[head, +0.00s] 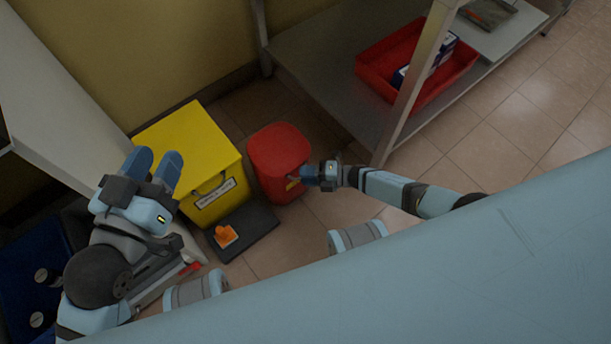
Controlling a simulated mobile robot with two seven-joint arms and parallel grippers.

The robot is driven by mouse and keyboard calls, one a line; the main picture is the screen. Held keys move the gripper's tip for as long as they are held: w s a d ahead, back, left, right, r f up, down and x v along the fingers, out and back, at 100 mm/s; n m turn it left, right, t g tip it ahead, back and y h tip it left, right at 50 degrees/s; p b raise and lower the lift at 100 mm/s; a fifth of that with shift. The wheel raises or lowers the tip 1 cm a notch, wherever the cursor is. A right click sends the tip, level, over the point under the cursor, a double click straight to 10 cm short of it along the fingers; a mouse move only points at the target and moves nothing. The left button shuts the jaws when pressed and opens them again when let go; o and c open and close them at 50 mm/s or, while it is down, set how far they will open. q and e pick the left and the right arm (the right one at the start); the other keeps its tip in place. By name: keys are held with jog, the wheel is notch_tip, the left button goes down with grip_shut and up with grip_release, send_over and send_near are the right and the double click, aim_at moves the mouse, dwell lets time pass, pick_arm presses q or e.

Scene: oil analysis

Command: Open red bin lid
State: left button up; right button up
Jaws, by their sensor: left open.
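The red bin (277,166) stands on the tiled floor, right of a yellow bin. Its red lid (278,147) looks closed on top. My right gripper (303,176) reaches in from the right and its fingertips are at the bin's front right side, below the lid's edge, near a small yellow label. Whether it touches the bin, and whether its jaws are open, I cannot tell. My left gripper (153,167) is open and empty, raised on the left in front of the yellow bin.
The yellow bin (196,150) stands close to the red bin's left. A dark mat (245,232) with an orange object (225,236) lies in front. A shelf (330,60) with a red tray (372,62) and its leg (412,85) stand at right.

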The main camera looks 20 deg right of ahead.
jog(key=shift+w+a, duration=0.1)
jog(key=shift+a, duration=0.15)
grip_shut()
